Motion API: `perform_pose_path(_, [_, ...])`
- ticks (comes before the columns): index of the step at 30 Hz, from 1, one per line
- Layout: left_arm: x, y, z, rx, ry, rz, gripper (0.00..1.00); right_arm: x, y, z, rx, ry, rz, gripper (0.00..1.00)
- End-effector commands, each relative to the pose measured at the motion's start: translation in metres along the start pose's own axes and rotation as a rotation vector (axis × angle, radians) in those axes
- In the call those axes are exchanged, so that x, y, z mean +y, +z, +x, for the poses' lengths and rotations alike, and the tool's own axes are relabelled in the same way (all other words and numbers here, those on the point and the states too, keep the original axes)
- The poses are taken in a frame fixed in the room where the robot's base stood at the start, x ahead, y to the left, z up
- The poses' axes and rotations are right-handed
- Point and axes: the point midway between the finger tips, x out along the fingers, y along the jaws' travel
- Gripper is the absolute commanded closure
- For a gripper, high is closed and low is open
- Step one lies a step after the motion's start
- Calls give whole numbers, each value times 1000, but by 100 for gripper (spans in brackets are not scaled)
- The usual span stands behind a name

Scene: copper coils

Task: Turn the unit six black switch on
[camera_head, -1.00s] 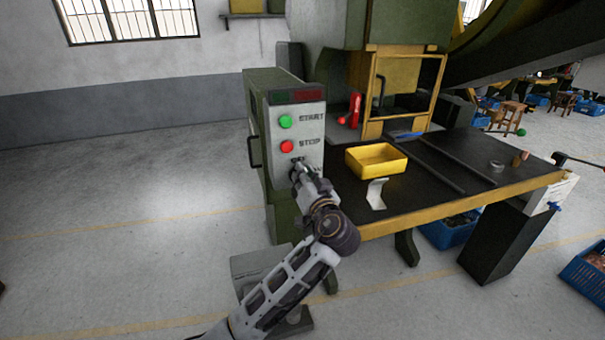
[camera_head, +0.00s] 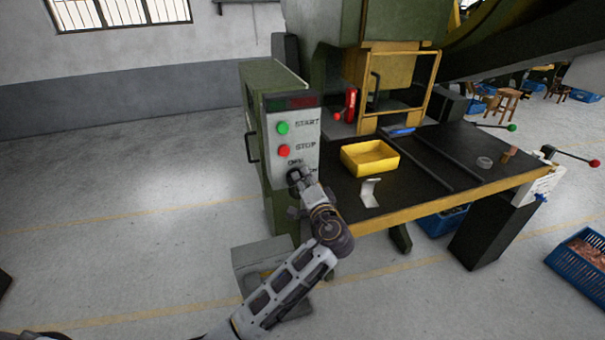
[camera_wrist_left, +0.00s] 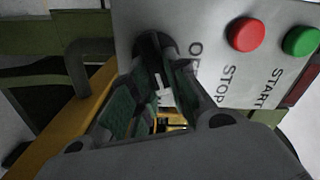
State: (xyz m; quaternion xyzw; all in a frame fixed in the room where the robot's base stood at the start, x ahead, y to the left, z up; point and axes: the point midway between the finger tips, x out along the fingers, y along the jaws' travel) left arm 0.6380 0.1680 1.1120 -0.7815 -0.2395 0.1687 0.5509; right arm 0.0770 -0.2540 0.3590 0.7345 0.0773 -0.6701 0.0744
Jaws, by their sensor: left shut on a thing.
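I cannot tell which way the switch is turned. The red button (camera_wrist_left: 247,34) and green button (camera_wrist_left: 299,41) are beside the fingers, apart from them. My right gripper is not in view.
A black worktable with a yellow front edge (camera_head: 440,204) stands right of the cabinet, carrying a yellow bin (camera_head: 370,157) and a bent metal piece (camera_head: 370,192). A blue crate (camera_head: 580,262) is on the floor at right.

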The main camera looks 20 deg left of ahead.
Motion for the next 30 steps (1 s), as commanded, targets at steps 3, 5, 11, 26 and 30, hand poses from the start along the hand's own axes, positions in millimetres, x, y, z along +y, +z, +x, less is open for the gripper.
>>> perform_pose_path(3, [-1,-1,0,1,3,89,100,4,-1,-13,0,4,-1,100])
perform_pose_path(5, [0,-1,0,1,3,131,100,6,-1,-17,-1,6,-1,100])
perform_pose_path(11, [3,-1,0,2,2,250,100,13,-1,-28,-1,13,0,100])
perform_pose_path(26, [7,0,0,3,1,360,100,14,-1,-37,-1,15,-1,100])
perform_pose_path(30, [7,0,0,3,1,361,100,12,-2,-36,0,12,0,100])
